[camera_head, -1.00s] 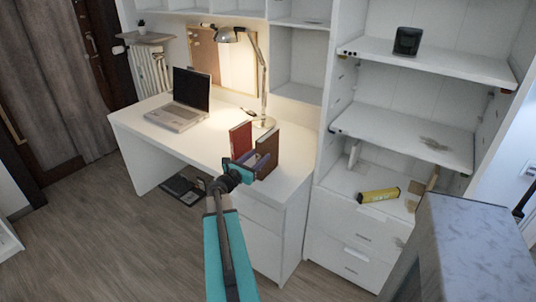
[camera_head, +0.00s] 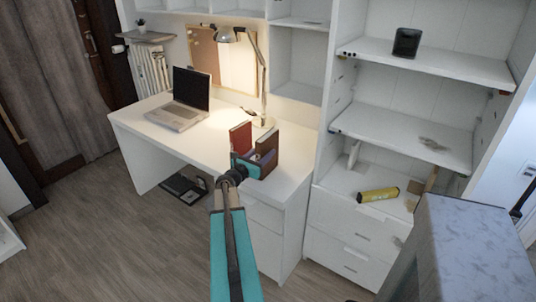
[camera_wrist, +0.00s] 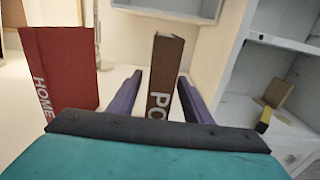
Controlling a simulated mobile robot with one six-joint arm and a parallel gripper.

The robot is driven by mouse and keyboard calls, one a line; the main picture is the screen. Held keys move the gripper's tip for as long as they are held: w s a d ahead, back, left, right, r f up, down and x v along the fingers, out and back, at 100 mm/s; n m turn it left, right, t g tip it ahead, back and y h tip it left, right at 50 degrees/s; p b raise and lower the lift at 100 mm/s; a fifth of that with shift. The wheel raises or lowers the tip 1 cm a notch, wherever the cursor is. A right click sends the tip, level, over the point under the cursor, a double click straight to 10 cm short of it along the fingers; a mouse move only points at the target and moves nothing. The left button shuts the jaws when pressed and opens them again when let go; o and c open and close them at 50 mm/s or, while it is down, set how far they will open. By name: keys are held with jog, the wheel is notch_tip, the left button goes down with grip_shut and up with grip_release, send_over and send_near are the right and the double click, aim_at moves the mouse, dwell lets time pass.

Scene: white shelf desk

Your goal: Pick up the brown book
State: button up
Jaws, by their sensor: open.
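The brown book (camera_head: 268,146) stands upright on the white desk, near its right end. In the wrist view the brown book (camera_wrist: 163,78) shows its spine with white letters, partly cut off by my gripper's body. My gripper (camera_wrist: 158,88) is open, with one purple finger on each side of the brown book in that view. Whether the fingers reach beside the book or stop short of it, I cannot tell. In the head view my gripper (camera_head: 257,160) is at the books, and its fingers are partly hidden.
A red book (camera_head: 240,139) stands to the left of the brown one; it also shows in the wrist view (camera_wrist: 62,75). A lamp (camera_head: 262,85) and a laptop (camera_head: 186,103) are on the desk (camera_head: 205,145). A white shelf unit (camera_head: 400,125) rises at the right.

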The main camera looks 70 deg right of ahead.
jog(key=shift+p+x, duration=0.4)
jog(key=shift+x, duration=1.3)
grip_shut()
